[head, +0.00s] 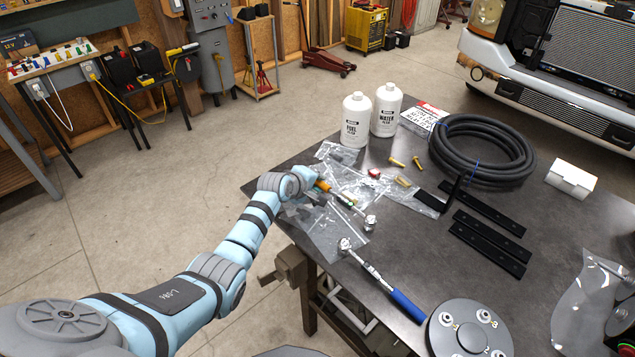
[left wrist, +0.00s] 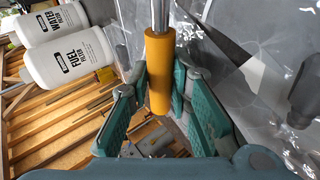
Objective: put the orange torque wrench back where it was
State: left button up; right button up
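The orange torque wrench (head: 323,186) shows in the head view at the table's left edge, orange handle toward my arm and silver shaft pointing right and down. Its orange handle (left wrist: 160,70) stands between the finger pads in the left wrist view. My left gripper (left wrist: 160,85) is shut on this handle, with a pad on each side. In the head view my left gripper (head: 308,190) is partly hidden by its own wrist. Whether the wrench touches the table is hard to tell. My right gripper is not in view.
A blue-handled ratchet (head: 380,282) lies nearer on the dark table (head: 410,250). Clear plastic bags (head: 335,232) lie around the wrench. White fuel (head: 355,120) and water (head: 387,109) bottles stand behind. A hose coil (head: 482,150), black bars (head: 490,243) and a round hub (head: 468,330) take up the right.

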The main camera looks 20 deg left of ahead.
pick_arm(q)
jog(key=shift+o, duration=0.2)
jog(key=shift+r, duration=0.15)
jog(key=shift+s+r, duration=0.1)
jog(key=shift+r, duration=0.05)
jog(key=p+v, duration=0.3)
jog(key=v, duration=0.9)
